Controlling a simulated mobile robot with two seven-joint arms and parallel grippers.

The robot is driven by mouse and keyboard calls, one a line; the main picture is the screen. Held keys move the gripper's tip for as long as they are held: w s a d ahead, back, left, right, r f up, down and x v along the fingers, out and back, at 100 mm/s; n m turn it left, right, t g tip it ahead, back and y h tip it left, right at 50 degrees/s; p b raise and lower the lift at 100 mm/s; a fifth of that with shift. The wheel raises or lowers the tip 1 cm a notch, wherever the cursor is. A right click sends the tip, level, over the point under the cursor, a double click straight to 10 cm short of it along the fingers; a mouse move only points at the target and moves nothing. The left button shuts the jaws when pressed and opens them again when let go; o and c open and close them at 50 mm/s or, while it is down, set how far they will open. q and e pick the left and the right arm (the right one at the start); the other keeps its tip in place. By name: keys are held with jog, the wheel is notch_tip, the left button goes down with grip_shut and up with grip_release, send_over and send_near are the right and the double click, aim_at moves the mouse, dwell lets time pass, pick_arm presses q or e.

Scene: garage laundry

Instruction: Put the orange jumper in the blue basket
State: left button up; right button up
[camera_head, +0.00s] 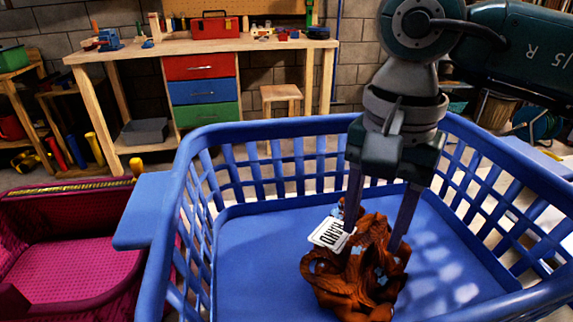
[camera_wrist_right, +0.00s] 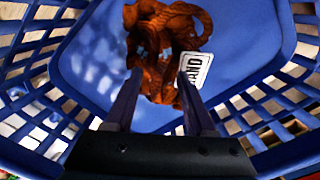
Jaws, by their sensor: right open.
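The orange jumper (camera_head: 362,270) lies crumpled inside the blue basket (camera_head: 240,250), on its floor toward the near side. A white tag with black letters shows on it. The right wrist view also shows the jumper (camera_wrist_right: 160,50) and the basket (camera_wrist_right: 95,45). My right gripper (camera_head: 375,235) reaches down into the basket from above with its fingers spread, one on each side of the jumper's upper part. In the right wrist view the open fingertips (camera_wrist_right: 158,80) are at the jumper's edge. Whether they touch it I cannot tell. My left gripper is not in view.
A pink basket (camera_head: 70,260) stands left of the blue one. A workbench (camera_head: 250,46) with coloured drawers and a red toolbox (camera_head: 215,26) stands at the back. A stool (camera_head: 281,95) and a grey bin (camera_head: 145,131) are near it. The basket's rim surrounds my right gripper.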

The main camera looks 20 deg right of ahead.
notch_tip(320, 180, up, 12)
jog(key=shift+r, duration=0.2)
dwell(0.4)
